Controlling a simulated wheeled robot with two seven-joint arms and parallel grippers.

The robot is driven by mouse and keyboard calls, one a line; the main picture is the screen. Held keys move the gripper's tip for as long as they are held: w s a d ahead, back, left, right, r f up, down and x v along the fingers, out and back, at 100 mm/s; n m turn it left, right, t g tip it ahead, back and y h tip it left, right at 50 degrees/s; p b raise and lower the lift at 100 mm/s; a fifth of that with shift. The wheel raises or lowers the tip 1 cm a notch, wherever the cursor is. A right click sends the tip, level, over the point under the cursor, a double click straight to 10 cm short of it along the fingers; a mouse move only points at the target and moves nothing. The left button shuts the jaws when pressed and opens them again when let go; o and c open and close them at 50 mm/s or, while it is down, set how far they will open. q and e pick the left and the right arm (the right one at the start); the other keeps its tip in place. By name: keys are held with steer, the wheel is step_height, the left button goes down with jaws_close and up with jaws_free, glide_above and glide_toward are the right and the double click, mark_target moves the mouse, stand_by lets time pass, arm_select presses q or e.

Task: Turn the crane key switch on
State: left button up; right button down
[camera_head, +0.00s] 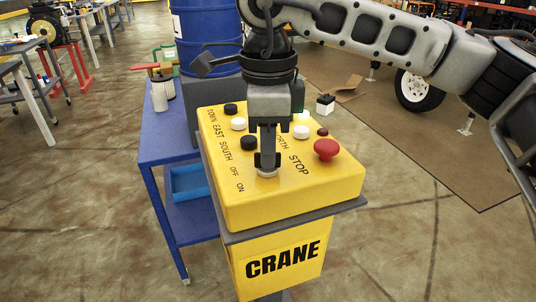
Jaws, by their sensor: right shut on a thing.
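The yellow crane control box (296,193) stands in the middle on a post with a "CRANE" sign (282,260). Its top carries black and white buttons, a red STOP button (326,149) and OFF and ON lettering near the front left. The key switch (267,173) shows as a round metallic base near the front of the top, beside the OFF and ON lettering. My right gripper (267,160) points down onto it, with its fingers shut on the switch's key part. The fingers hide most of the key, so its exact angle cannot be told. My left gripper is not in view.
A blue cart (172,148) with a blue barrel (207,35) and a small can (162,94) stands behind and left of the box. My right arm crosses the upper right. Open floor lies in front and to the right.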

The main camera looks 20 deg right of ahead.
arm_select(q)
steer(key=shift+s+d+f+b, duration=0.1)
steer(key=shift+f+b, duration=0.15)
steer(key=shift+b, duration=0.15)
arm_select(e)
steer(key=shift+m, duration=1.1)
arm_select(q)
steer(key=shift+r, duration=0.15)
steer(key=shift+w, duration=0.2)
arm_select(e)
steer(key=c, duration=1.6)
jaws_free()
steer(key=shift+o, duration=0.2)
arm_select(q)
steer(key=p, duration=0.1)
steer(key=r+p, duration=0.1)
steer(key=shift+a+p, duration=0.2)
steer(key=shift+p, duration=0.1)
arm_select(e)
step_height(320, 180, up, 16)
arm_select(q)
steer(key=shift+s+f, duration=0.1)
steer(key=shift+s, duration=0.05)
